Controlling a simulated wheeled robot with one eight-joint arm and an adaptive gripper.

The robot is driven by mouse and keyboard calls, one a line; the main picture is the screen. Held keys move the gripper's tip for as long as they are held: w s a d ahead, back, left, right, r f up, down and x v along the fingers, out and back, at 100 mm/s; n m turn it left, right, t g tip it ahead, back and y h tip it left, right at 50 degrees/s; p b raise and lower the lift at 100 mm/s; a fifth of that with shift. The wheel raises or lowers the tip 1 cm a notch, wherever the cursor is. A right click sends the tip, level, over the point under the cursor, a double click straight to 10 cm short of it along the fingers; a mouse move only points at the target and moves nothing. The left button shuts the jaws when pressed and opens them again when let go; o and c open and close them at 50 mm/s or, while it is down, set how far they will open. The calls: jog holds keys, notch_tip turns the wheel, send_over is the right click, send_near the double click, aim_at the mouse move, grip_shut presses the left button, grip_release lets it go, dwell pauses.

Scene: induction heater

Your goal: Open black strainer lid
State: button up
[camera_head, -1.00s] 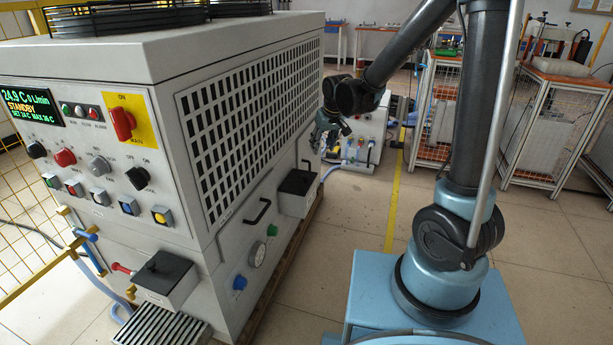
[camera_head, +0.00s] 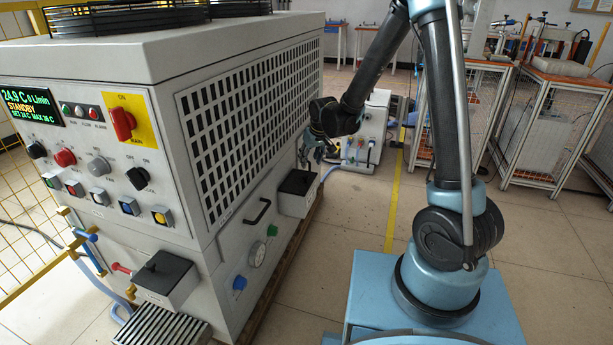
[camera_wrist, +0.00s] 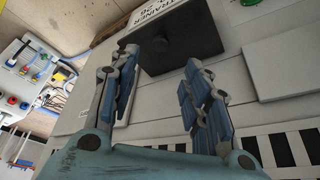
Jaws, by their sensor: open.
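The black strainer lid (camera_wrist: 185,32) fills the upper middle of the wrist view, beside a white label with partly readable strainer lettering. It looks shut. In the head view the black lid (camera_head: 297,182) tops a small light box on the machine's right-hand side. My gripper (camera_wrist: 162,60) is open, its two fingers spread in front of the lid with nothing between them. I cannot tell whether a fingertip touches the lid. In the head view my gripper (camera_head: 312,152) is small, just above the lid.
The grey machine (camera_head: 248,170) has a grille, a black handle (camera_head: 257,212) and a gauge (camera_head: 257,254) near the strainer box. Another black-lidded box (camera_head: 163,272) is at its front. A smaller unit with hoses (camera_head: 366,140) stands behind. Floor (camera_head: 345,225) right of the machine is clear.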

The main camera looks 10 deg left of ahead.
aim_at(305, 176)
jog(key=shift+x, duration=5.25)
grip_shut()
